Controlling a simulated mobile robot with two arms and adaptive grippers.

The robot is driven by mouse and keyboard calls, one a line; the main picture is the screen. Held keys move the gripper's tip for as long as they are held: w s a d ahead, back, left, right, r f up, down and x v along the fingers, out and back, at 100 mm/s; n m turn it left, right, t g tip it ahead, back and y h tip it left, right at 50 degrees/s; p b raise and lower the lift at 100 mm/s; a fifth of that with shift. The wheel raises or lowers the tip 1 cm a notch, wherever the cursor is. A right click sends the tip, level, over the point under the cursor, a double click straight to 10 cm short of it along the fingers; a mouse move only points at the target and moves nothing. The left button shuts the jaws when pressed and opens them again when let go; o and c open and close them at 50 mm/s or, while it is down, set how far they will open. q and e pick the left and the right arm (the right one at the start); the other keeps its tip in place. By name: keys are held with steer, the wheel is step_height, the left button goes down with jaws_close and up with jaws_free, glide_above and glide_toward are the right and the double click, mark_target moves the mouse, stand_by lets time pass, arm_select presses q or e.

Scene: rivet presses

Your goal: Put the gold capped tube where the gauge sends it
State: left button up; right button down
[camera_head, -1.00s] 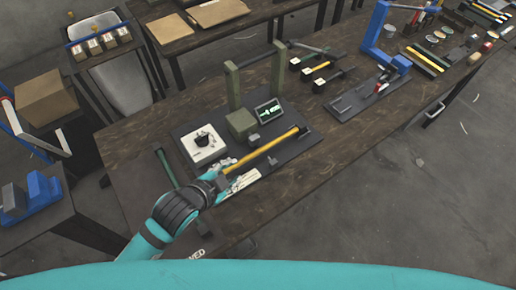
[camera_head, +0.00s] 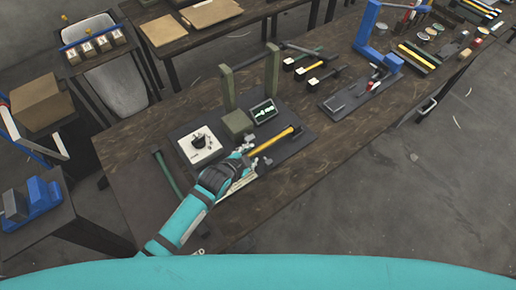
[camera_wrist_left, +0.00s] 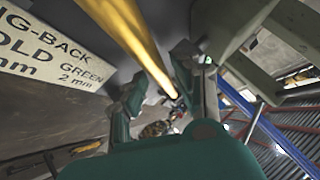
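The gold tube (camera_head: 268,142) lies slanted over the dark mat, with a dark piece at its far right end. The gauge (camera_head: 263,112) is a small black screen with green marks, too small to read in the head view. My left gripper (camera_head: 249,158) is at the tube's near left end. In the left wrist view, the gold tube (camera_wrist_left: 140,40) runs between the gripper's two fingers (camera_wrist_left: 160,92), which stand apart with gaps beside it. The gripper hides the tube's near end. My right gripper is not in view.
A white dial plate (camera_head: 199,144) and green block (camera_head: 238,123) stand beside the tube, with olive posts (camera_head: 228,88) behind. A lettered card (camera_wrist_left: 50,55) is close to the fingers.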

arm_select(q)
steer(key=shift+w+d+f, duration=0.15)
steer(key=shift+w+f, duration=0.2)
jaws_close()
steer(key=shift+r, duration=0.1)
